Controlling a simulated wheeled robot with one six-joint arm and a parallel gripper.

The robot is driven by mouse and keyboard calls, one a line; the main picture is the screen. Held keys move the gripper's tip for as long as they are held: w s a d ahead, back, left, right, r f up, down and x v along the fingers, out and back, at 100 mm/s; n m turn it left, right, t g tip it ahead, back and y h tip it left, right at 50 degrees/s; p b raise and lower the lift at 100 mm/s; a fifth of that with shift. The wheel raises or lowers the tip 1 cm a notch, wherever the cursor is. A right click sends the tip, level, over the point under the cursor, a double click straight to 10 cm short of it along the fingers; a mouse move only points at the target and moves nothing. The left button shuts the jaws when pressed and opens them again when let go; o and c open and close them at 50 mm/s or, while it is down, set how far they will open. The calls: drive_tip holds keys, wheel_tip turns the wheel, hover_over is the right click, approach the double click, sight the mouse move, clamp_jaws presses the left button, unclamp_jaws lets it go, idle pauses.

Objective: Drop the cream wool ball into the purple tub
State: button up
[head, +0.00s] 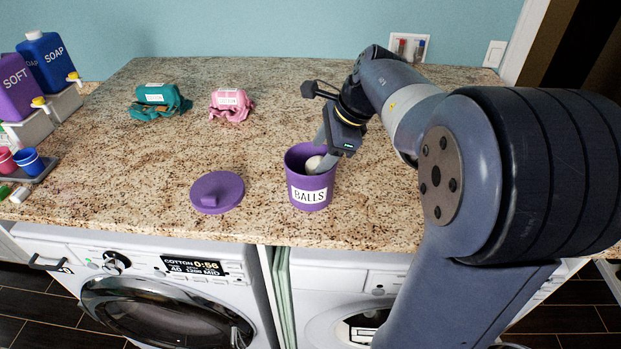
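The purple tub (309,195), labelled BALLS, stands upright on the granite counter near its front edge. The cream wool ball (313,163) shows inside the tub's mouth, near the rim. My gripper (322,160) points down into the tub's opening, with its fingers beside the ball. The fingertips are partly hidden by the tub and the ball, so I cannot tell whether they grip the ball.
A purple lid (217,191) lies flat left of the tub. Teal (158,101) and pink (231,103) bundles lie farther back. Soap (46,62) and softener (16,86) dispensers and cups (28,161) stand at the left. The counter between is clear.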

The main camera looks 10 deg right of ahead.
drive_tip(key=o, duration=0.3)
drive_tip(key=b+v, duration=0.1)
drive_tip(key=v, duration=0.9)
drive_tip(key=shift+d+r, duration=0.15)
drive_tip(key=shift+r, duration=0.2)
drive_tip(key=shift+s+f, duration=0.1)
drive_tip(key=p+x, duration=0.1)
drive_tip(key=x, duration=0.9)
drive_tip(key=shift+a+f, duration=0.15)
drive_tip(key=shift+a, duration=0.1)
drive_tip(key=shift+d+r, duration=0.1)
drive_tip(key=shift+r, duration=2.2)
drive_tip(key=shift+f, duration=0.1)
